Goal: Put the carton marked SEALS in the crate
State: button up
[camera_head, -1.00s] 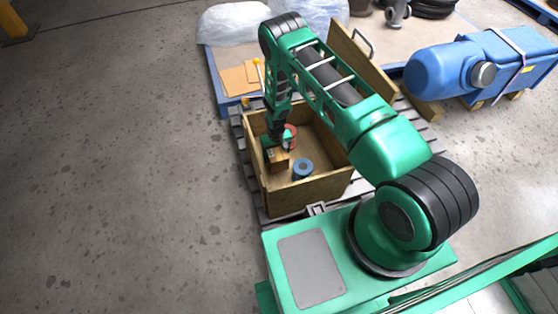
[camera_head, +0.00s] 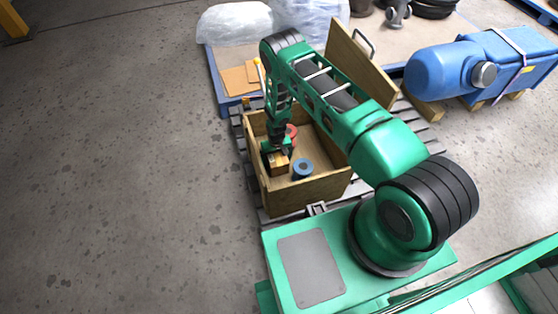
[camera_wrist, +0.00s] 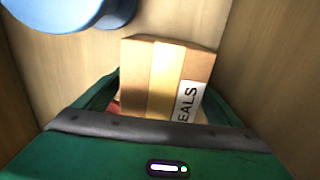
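The carton marked SEALS (camera_wrist: 165,78) is a small tan box with a paler tape strip and a white label, on which I read "EALS". It sits between the two fingers of my gripper (camera_wrist: 160,100), which appear shut on its sides. In the head view the carton (camera_head: 279,164) is inside the open wooden crate (camera_head: 315,192), near its left wall, with my gripper (camera_head: 277,149) just above it. Whether its underside touches the crate floor is hidden.
A blue roll (camera_head: 302,168) lies in the crate right of the carton. A red roll (camera_head: 291,131) is behind my gripper, partly hidden. The lid panel (camera_head: 360,62) stands upright behind the crate. A blue tank (camera_head: 440,72) is at right. Open floor lies left.

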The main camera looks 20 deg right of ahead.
notch_tip(320, 180, up, 12)
jog(key=shift+r, duration=0.15)
dwell(0.6)
